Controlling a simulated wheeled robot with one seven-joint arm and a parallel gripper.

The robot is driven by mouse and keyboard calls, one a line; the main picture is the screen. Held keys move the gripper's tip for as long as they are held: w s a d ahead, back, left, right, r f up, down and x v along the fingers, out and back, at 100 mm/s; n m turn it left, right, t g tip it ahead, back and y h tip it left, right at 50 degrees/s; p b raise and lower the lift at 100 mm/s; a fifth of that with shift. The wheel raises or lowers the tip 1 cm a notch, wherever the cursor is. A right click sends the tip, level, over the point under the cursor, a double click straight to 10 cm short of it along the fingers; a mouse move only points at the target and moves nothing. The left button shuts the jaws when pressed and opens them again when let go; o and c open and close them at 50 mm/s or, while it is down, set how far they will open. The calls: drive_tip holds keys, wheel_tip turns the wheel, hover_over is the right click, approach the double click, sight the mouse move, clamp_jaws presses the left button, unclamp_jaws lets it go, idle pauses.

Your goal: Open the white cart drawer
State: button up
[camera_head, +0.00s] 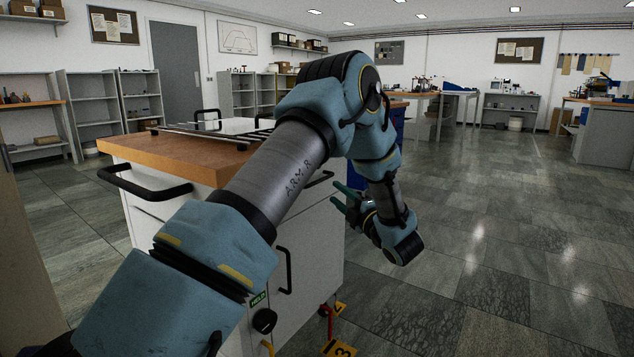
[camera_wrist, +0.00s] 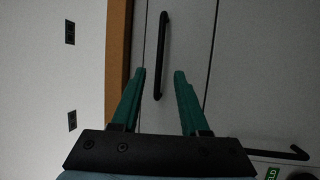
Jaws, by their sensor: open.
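The white cart (camera_head: 315,235) with a wooden top (camera_head: 165,155) stands ahead of me, partly hidden behind my arm. Its top drawer front (camera_wrist: 188,35) lies beside the wooden edge in the wrist view and looks flush. The black drawer handle (camera_wrist: 162,50) runs between my two green fingers in the wrist view; part of it also shows past my arm in the head view (camera_head: 320,180). My gripper (camera_wrist: 160,71) is open and empty, facing the cart front; it also shows in the head view (camera_head: 334,197). I cannot tell whether the fingertips reach around the handle.
A lower black handle (camera_head: 288,270) and a green label (camera_head: 258,299) sit on the cart front. A black side rail (camera_head: 145,187) sticks out at left. The floor at right is clear.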

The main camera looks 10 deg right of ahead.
drive_tip(key=x, duration=0.9)
drive_tip(key=shift+w+b, duration=0.15)
drive_tip(key=shift+b, duration=0.15)
clamp_jaws()
idle(1.0)
